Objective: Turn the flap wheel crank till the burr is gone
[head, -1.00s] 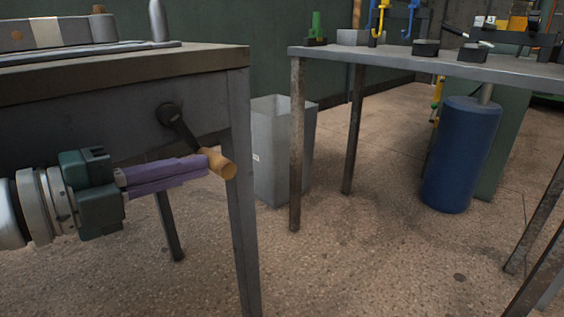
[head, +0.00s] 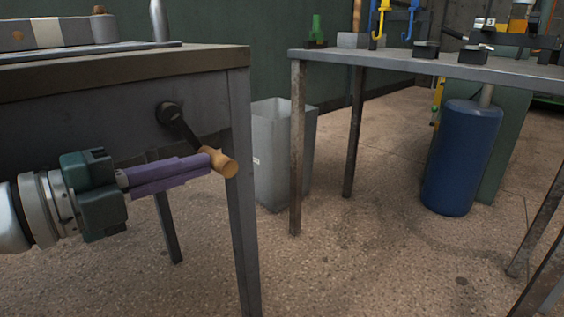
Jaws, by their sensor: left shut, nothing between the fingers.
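The crank is on the side of the near bench at left. Its dark arm (head: 184,128) slopes down to the right from a round hub and ends in a wooden handle (head: 226,166). My left gripper (head: 208,164) has purple fingers, shut with nothing between them. Their tips are at the left end of the wooden handle and look to touch it or lie just beside it; I cannot tell which. No flap wheel or burr can be made out. My right gripper is not in view.
The near bench (head: 120,66) carries a long grey device. A grey bin (head: 284,160) stands between it and a second table (head: 440,66) bearing tools and small black dishes. A blue cylinder (head: 460,160) stands under that table. The floor between is clear.

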